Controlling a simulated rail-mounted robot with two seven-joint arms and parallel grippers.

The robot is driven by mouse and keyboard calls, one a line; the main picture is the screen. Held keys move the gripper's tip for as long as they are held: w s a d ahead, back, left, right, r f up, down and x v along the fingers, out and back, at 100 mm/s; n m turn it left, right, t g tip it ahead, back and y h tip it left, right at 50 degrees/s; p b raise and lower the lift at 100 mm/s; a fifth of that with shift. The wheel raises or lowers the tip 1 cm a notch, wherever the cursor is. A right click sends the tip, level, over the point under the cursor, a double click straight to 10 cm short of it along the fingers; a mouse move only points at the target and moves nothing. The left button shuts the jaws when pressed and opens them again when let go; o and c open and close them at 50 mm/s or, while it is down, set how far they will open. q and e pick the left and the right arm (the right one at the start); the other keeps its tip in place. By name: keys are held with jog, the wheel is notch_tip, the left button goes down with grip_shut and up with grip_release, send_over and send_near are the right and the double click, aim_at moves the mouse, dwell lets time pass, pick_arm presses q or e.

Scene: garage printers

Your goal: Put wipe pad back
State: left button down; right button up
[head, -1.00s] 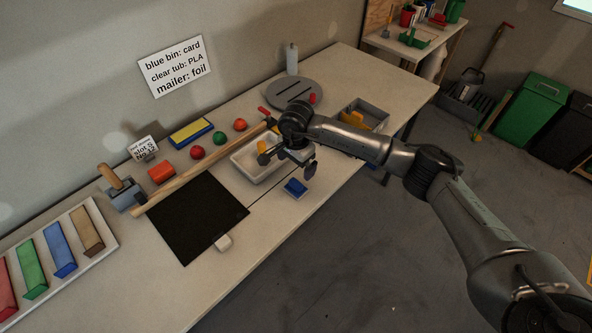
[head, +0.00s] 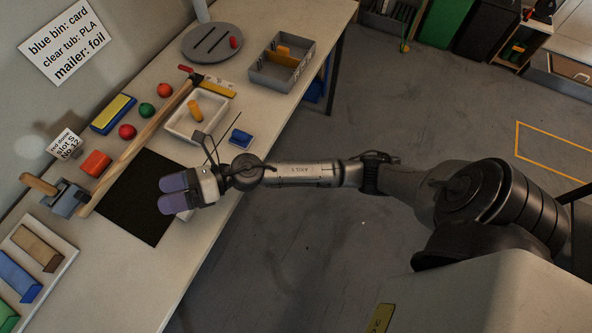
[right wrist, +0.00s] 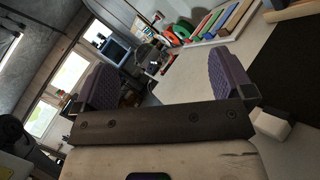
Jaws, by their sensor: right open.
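A small white block (head: 185,215), which looks like the wipe pad, lies at the front edge of the black mat (head: 140,217), partly hidden by my right gripper. It also shows in the right wrist view (right wrist: 272,124) beside the mat, to the right of the fingers. My right gripper (head: 172,193) is over the mat's front part in the head view, with its two purple finger pads apart and nothing between them. In the right wrist view, the gripper (right wrist: 166,85) is open and empty. My left gripper is not in view.
A wooden stick (head: 140,140) lies along the mat's back edge. A white tray (head: 174,130) with a yellow piece and a blue item (head: 240,137) are right of the mat. A grey divided bin (head: 265,78) stands farther off. Coloured blocks lie at lower left.

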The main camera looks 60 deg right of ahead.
jog(key=s+d+f+m+t+h, duration=0.1)
jog(key=s+d+f+m+h, duration=0.25)
jog(key=m+h, duration=0.45)
jog(key=s+d+f+m+t+h, duration=0.1)
jog(key=s+d+f+m+h, duration=0.25)
jog(key=m, duration=0.75)
jog(key=s+d+f+m+h, duration=0.25)
jog(key=d+m+h, duration=0.3)
jog(key=m, duration=0.45)
jog(key=s+f+m+g, duration=0.4)
jog(key=s+g, duration=0.1)
jog(key=s, duration=0.4)
jog(key=s+f+m+g, duration=0.4)
jog(key=s+f+g, duration=0.1)
jog(key=s, duration=0.5)
jog(key=shift+d+f+g+y, duration=0.25)
jog(key=shift+d+g+y, duration=0.05)
jog(key=shift+d, duration=0.05)
